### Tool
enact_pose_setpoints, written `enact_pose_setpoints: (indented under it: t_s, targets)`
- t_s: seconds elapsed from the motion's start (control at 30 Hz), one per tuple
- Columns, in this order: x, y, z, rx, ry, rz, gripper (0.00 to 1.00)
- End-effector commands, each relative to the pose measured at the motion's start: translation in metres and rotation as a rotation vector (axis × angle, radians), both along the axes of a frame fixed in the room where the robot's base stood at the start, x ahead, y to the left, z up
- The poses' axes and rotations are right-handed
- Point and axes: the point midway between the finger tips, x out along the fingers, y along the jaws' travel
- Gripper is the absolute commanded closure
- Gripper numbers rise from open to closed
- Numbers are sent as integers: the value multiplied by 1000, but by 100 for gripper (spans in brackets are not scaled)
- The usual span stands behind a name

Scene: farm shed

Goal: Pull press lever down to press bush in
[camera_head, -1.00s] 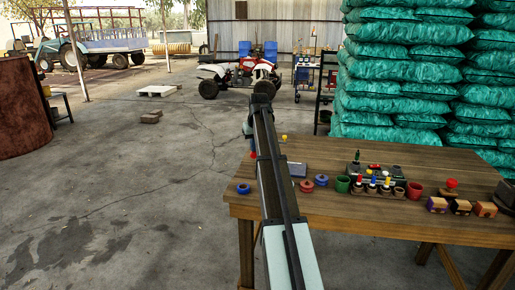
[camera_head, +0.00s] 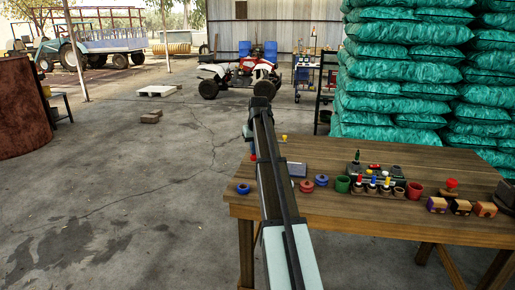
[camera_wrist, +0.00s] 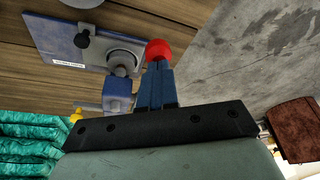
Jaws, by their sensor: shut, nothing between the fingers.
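The press shows in the wrist view with a flat blue-grey base (camera_wrist: 62,50) and a grey round fitting above it. A red ball knob (camera_wrist: 158,49) appears right at the tips of my gripper (camera_wrist: 158,68); I cannot tell whether they touch. My gripper is shut, with its dark blue fingers side by side and nothing visible between them. In the head view my arm hides most of the press and the gripper. Part of the press base (camera_head: 297,169) and a red knob (camera_head: 254,156) show beside the arm. The bush cannot be made out.
Open floor lies left of the table.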

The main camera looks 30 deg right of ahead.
Motion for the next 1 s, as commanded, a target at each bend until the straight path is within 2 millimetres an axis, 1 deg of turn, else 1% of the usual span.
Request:
enact_pose_setpoints:
  t_s: [0.37, 0.7, 1.0]
  targets:
    - [0, 0, 0, 0, -1, 0, 100]
    - [0, 0, -8, 0, -1, 0, 100]
    - [1, -1, -8, -1, -2, 0, 100]
